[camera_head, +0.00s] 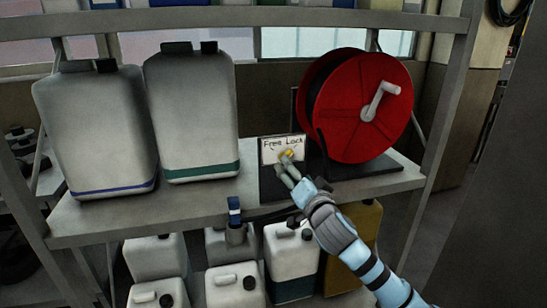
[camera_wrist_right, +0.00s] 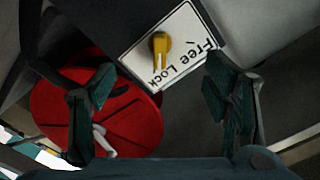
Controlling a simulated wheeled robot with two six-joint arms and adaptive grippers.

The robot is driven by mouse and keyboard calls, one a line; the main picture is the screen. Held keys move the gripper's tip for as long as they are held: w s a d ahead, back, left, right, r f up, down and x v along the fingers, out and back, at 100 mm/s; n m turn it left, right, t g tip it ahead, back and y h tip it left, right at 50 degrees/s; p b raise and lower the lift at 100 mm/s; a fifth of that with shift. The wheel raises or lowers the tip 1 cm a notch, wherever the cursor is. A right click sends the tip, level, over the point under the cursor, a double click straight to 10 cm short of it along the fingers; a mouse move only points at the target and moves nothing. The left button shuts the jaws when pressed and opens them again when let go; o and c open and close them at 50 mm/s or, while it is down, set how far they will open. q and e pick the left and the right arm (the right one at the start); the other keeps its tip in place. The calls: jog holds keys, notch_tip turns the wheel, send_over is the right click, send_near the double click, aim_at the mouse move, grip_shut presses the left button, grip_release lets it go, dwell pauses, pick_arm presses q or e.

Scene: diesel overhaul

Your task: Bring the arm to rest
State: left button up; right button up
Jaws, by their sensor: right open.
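My right arm comes in from the lower right of the head view. Its gripper (camera_head: 287,168) is in front of a white plate marked "Free Lock" (camera_head: 270,147). A small yellow knob (camera_head: 286,154) sits on this plate. In the right wrist view, the gripper (camera_wrist_right: 158,92) is open, its two dark green fingers wide apart with nothing between them. The knob (camera_wrist_right: 160,45) and plate (camera_wrist_right: 180,62) appear above the gap between the fingers, apart from them. My left gripper is in neither view.
A red hose reel (camera_head: 352,120) with a grey crank (camera_head: 380,98) stands right of the plate on the grey shelf (camera_head: 110,215). Two large white canisters (camera_head: 95,125) (camera_head: 192,110) stand left. Smaller jugs (camera_head: 290,250) and a blue-capped bottle (camera_head: 235,220) are lower down. A shelf post (camera_head: 440,130) rises right.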

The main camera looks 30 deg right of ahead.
jog(key=d+f+n+g, duration=0.35)
jog(key=f+n, duration=0.55)
jog(key=f, duration=1.2)
jog(key=s+f+n+g+y, duration=0.1)
jog(key=s+f+g, duration=0.15)
jog(key=f, duration=0.65)
jog(key=s+f+n+g+y, duration=0.1)
jog(key=s+f, duration=0.3)
jog(key=f, duration=0.5)
jog(key=s+a+f+n+g+y, duration=0.15)
jog(key=s+a+f, duration=0.25)
jog(key=s+f, duration=0.55)
jog(key=s+a+f+g, duration=0.3)
jog(key=s+a+f, duration=0.1)
jog(key=s+f, duration=0.6)
jog(key=s+a+f+g, duration=0.1)
jog(key=s+a, duration=0.2)
jog(key=s, duration=0.4)
jog(key=s+a+f+g+y, duration=0.1)
jog(key=s+a+f+g, duration=0.1)
jog(key=s+a, duration=0.2)
jog(key=s+a+f+g, duration=0.1)
jog(key=s+a, duration=0.3)
jog(key=s, duration=0.7)
jog(key=shift+f, duration=0.55)
